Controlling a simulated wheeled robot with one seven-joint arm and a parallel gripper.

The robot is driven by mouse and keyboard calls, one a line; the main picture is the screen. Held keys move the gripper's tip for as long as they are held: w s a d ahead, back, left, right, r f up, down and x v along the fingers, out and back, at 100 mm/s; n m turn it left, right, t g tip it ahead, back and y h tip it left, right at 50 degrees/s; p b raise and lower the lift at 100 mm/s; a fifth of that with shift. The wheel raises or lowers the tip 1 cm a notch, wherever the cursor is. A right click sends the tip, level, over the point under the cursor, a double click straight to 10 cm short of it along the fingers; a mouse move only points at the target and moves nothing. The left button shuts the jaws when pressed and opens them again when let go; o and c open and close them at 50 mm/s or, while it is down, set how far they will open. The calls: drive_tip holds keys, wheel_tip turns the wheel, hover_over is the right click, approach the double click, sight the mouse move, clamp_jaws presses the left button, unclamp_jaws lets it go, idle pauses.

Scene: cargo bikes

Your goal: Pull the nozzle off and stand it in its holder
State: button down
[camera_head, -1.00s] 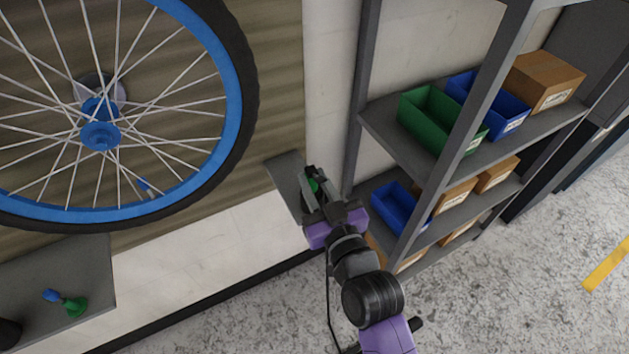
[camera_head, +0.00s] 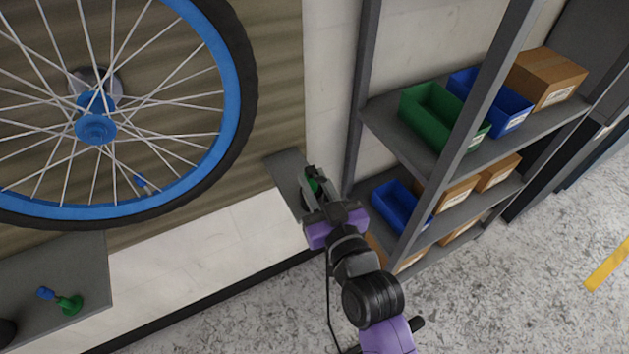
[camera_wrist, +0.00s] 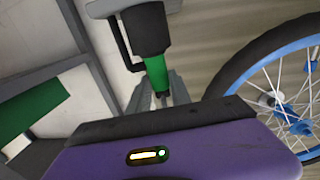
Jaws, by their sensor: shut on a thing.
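My gripper (camera_head: 312,182) is shut on a green piece (camera_head: 315,185) at the small grey shelf right of the wheel, probably the nozzle. In the wrist view the green piece (camera_wrist: 157,72) is between my fingertips (camera_wrist: 161,92). It meets a black tapered part (camera_wrist: 148,32) with a thin black bar beside it. This black part is against a pale grey plate (camera_wrist: 105,7); I cannot tell whether it is the holder or part of the nozzle. A green piece with a blue end (camera_head: 66,302) is on the left grey shelf.
A blue-rimmed wheel (camera_head: 235,100) hangs left of my arm. A metal rack (camera_head: 368,120) with a green bin (camera_head: 435,120), blue bins (camera_head: 395,205) and cardboard boxes (camera_head: 545,78) stands close on the right. Open floor (camera_head: 530,270) is at lower right.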

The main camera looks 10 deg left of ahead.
drive_tip(key=shift+f, duration=0.25)
drive_tip(key=c, duration=1.1)
unclamp_jaws()
drive_tip(key=shift+o, duration=0.5)
drive_tip(key=b+v, duration=0.1)
drive_tip(key=v, duration=0.9)
drive_tip(key=shift+f, duration=0.1)
